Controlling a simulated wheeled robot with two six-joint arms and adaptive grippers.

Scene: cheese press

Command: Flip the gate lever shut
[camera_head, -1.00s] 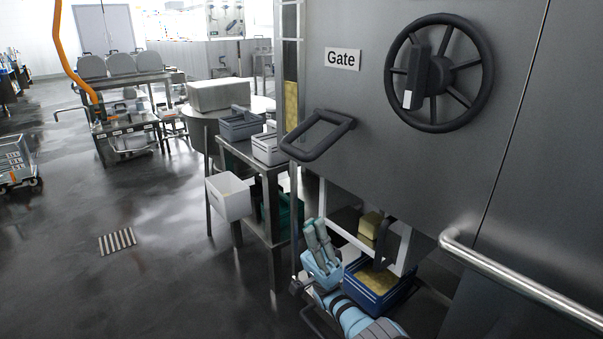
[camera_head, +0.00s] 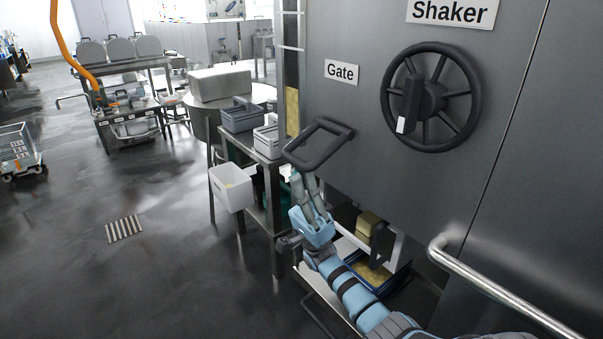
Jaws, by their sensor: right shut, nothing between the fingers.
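The gate lever (camera_head: 332,150) is a dark looped handle on the grey machine panel, below and left of the "Gate" label (camera_head: 341,72). It sticks out from the panel toward the lower left. My right gripper (camera_head: 303,178) is shut and empty, its fingers pointing up just below the lever's lower left end. I cannot tell whether the fingertips touch the lever. My left gripper is not in view.
A black handwheel (camera_head: 470,93) under the "Shaker" label and a steel rail (camera_head: 500,294) are on the right. A blue crate (camera_head: 400,277) with yellow blocks sits under the panel. A side table with bins (camera_head: 243,118) stands left of the lever.

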